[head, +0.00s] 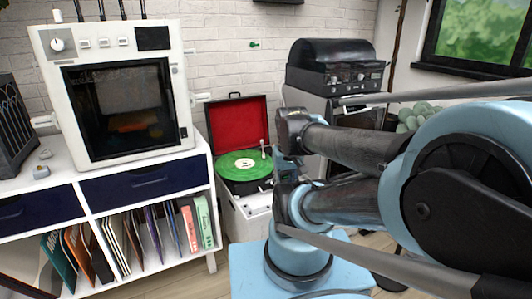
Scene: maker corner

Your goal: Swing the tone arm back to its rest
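A record player (236,120) stands with its red-lined lid raised, on a white stand left of my arm. A green record (240,165) lies on its platter. The pale, thin tone arm (264,149) shows small at the record's right edge. I cannot tell whether its tip is over the record or at its rest. My arm crosses the right half of the view, its near links just right of the player and hiding part of the player's right side. I cannot make out my gripper's fingers; they are hidden behind my arm or out of view.
A white machine with a dark window (118,108) stands on the shelf unit (205,158) at left, with record sleeves below. A dark oven-like appliance (335,68) stands on a cabinet behind my arm. A strip of floor shows at the bottom left of my base.

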